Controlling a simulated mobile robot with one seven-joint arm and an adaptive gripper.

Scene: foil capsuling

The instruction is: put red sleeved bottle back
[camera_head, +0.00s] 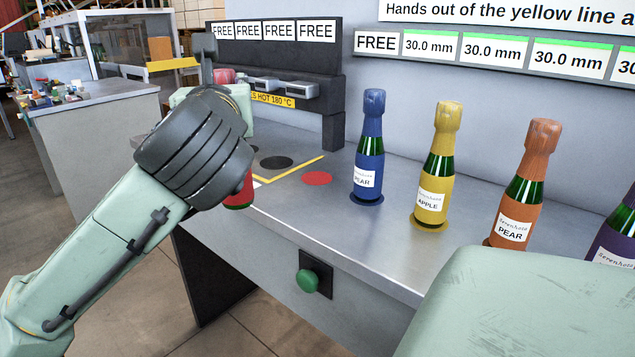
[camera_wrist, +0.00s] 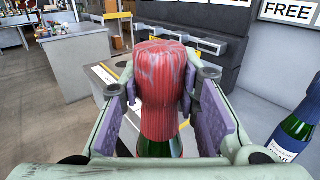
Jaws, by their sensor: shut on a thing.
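The red sleeved bottle (camera_wrist: 165,95) is between the purple pads of my gripper (camera_wrist: 163,110) in the wrist view, with its red foil top upright and green glass below. My gripper is shut on it around the foil. In the head view my arm hides most of the bottle; its lower red and green part (camera_head: 240,193) shows beside my wrist.
Blue (camera_head: 368,150), yellow (camera_head: 433,175) and orange (camera_head: 525,190) sleeved bottles stand in a row to the right, with a purple one (camera_head: 613,235) at the edge. The red disc is bare. A dark heater unit (camera_head: 290,88) stands behind. A green button (camera_head: 308,281) is on the bench front.

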